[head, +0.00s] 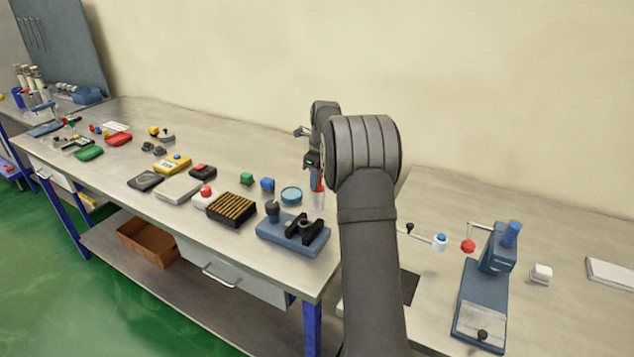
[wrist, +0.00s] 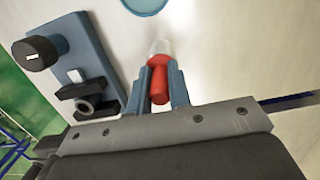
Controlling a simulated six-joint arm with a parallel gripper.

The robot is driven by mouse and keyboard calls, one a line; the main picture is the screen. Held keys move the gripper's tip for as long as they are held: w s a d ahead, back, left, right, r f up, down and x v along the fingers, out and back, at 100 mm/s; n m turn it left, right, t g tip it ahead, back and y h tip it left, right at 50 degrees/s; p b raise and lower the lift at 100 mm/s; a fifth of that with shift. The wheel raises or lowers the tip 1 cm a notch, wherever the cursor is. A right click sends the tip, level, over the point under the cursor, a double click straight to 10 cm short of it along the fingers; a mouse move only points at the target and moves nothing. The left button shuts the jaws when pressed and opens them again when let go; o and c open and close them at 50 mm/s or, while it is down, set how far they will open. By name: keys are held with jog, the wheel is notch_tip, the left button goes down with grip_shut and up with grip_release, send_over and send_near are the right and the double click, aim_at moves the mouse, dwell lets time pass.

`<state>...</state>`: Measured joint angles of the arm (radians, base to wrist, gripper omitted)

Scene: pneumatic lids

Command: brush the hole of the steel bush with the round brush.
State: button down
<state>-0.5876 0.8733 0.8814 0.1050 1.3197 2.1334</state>
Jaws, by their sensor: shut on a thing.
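The steel bush (wrist: 83,106) is a grey ring held in a black clamp (wrist: 90,92) on a blue base plate (head: 282,236). Its hole shows in the wrist view, and nothing is in it. My gripper (wrist: 160,88) is shut on the red handle of the round brush (wrist: 158,83), which also shows in the head view (head: 319,185). A pale part (wrist: 160,47) shows beyond the red; its shape is blurred. The brush is behind and right of the bush in the head view, apart from it. Much of my gripper is hidden by my arm there.
A dark round knob (head: 272,208) stands on the same blue base, beside the clamp. A black tray of brass pieces (head: 231,208) lies further left.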

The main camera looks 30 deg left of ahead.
jog(key=r, duration=0.9)
jog(key=shift+s+r, duration=0.3)
jog(key=shift+s, duration=0.05)
jog(key=s+d+r, duration=0.1)
jog(key=s+d, duration=0.1)
jog(key=s, duration=0.5)
jog(key=s+d+r, duration=0.1)
jog(key=s+d, duration=0.1)
jog(key=s, duration=0.4)
jog(key=shift+s+a+f, duration=0.1)
jog(key=shift+s+f, duration=0.1)
jog(key=shift+f, duration=1.2)
jog(key=shift+s+f, duration=0.2)
jog(key=shift+f, duration=1.2)
jog(key=shift+f, duration=0.15)
jog(key=shift+f, duration=0.45)
jog(key=shift+f, duration=0.1)
dwell(1.9)
